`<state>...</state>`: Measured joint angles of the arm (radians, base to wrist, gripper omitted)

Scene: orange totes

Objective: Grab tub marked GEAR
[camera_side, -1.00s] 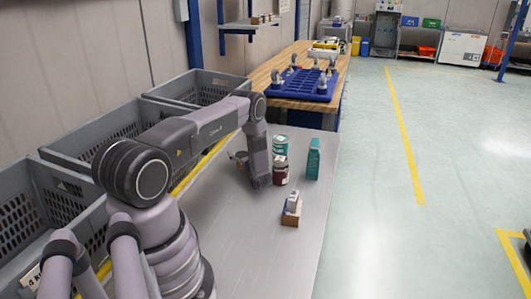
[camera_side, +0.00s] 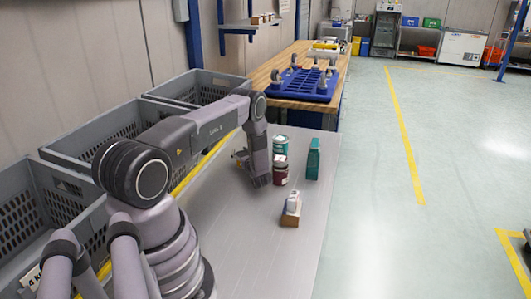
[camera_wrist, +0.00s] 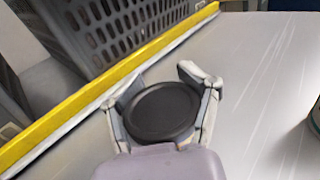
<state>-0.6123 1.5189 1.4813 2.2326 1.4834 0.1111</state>
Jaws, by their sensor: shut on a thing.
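My gripper (camera_wrist: 165,98) is shut on a round tub with a black lid (camera_wrist: 160,112) in the wrist view, its fingers on either side of the rim. No lettering shows on the lid, and the tub's side is hidden, so I cannot read a GEAR mark. In the side view my gripper (camera_side: 244,160) is low over the grey table, left of the cans, and my wrist hides most of what it holds. I cannot tell whether the tub touches the table.
A teal can (camera_side: 280,145), dark red jar (camera_side: 280,172) and teal carton (camera_side: 313,160) stand right of my wrist. A small brown box with a white item (camera_side: 290,217) is nearer. Grey crates (camera_side: 75,148) line the left, beyond a yellow edge strip (camera_wrist: 70,108).

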